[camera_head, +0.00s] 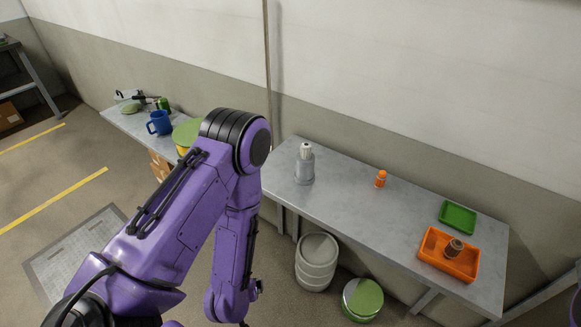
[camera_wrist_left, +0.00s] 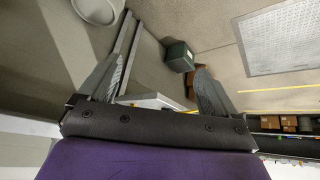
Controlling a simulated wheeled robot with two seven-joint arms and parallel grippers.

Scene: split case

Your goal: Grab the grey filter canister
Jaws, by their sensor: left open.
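A grey canister-like object (camera_head: 304,168) with a narrower pale top stands upright at the left end of the grey table; it looks like the grey filter canister. My left arm reaches down in front of the table's left side in the head view, and its gripper is mostly cut off at the bottom edge. In the left wrist view my left gripper (camera_wrist_left: 156,84) is open, with its two fingers wide apart and nothing between them. The canister does not show in the wrist view. My right gripper is out of view.
A grey drum (camera_head: 316,261) and a green-lidded tin (camera_head: 362,299) stand on the floor.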

